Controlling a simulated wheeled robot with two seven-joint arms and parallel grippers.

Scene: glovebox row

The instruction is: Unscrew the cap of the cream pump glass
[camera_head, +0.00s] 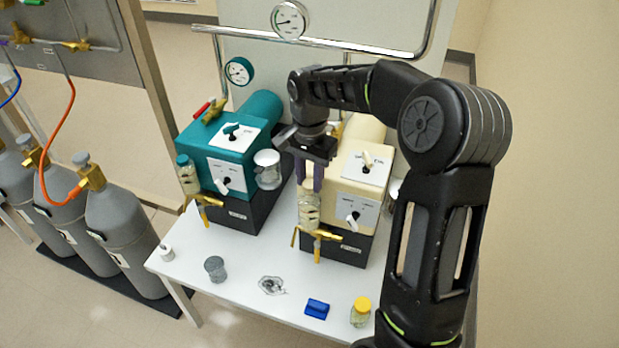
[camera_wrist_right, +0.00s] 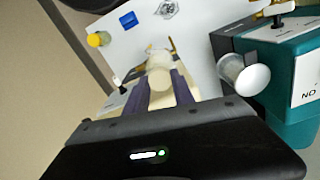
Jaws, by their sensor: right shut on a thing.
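The cream pump (camera_head: 365,165) stands on the right of the white table, on a dark base. Its glass (camera_head: 310,211) hangs upright at its front left corner, above a brass valve. My right gripper (camera_head: 309,183) reaches down from above, its purple fingers around the top of this glass. In the right wrist view the cream cap (camera_wrist_right: 160,80) sits between the two fingers, and the gripper is shut on it. In the head view the fingers mostly hide the cap. My left gripper is in neither view.
The teal pump (camera_head: 235,140) stands left of the cream pump. A clear jar (camera_head: 267,170) sits between them. Gas cylinders (camera_head: 125,230) stand at left.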

